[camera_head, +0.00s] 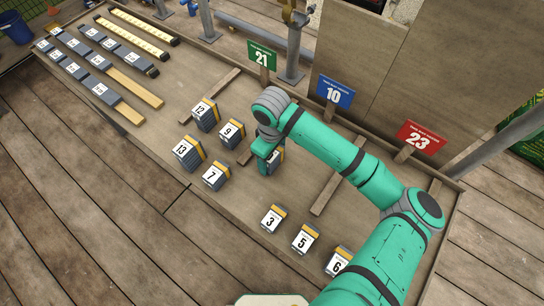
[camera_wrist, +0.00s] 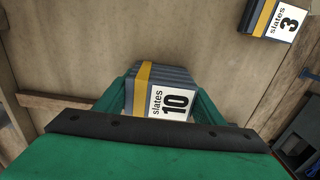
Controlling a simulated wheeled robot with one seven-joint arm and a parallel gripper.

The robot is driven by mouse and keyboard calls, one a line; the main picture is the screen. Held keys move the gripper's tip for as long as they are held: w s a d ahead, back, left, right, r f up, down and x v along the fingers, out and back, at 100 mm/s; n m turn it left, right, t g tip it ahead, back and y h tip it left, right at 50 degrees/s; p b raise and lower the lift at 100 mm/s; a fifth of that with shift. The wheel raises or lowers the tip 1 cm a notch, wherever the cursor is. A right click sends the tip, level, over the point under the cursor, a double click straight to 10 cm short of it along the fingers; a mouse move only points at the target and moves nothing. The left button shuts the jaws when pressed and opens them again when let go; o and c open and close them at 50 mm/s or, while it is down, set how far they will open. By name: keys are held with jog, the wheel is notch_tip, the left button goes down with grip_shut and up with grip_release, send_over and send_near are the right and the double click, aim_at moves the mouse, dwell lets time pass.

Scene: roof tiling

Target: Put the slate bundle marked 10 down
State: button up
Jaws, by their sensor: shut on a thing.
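The slate bundle marked 10 (camera_wrist: 172,103) is a grey stack with a yellow band and a white label. It sits between the green fingers of my gripper (camera_wrist: 163,106) in the wrist view. In the head view my gripper (camera_head: 266,155) points down over the board, just right of the bundle marked 9, and partly hides the bundle marked 10 (camera_head: 277,158). I cannot tell whether its underside touches the board. The blue sign marked 10 (camera_head: 335,93) stands at the board's back edge, up and right of my gripper.
Bundles 12 (camera_head: 205,115), 9 (camera_head: 232,133), 13 (camera_head: 187,152) and 7 (camera_head: 215,177) stand left. Bundles 3 (camera_head: 273,219), 5 (camera_head: 305,240) and 6 (camera_head: 338,262) stand in front. A wooden strip (camera_head: 328,192) lies to the right. Green sign 21 (camera_head: 262,56) and red sign 23 (camera_head: 420,139) flank the blue one.

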jog(key=shift+f, duration=0.1)
jog(key=o, duration=1.4)
notch_tip(320, 180, up, 12)
jog(key=shift+r, duration=0.15)
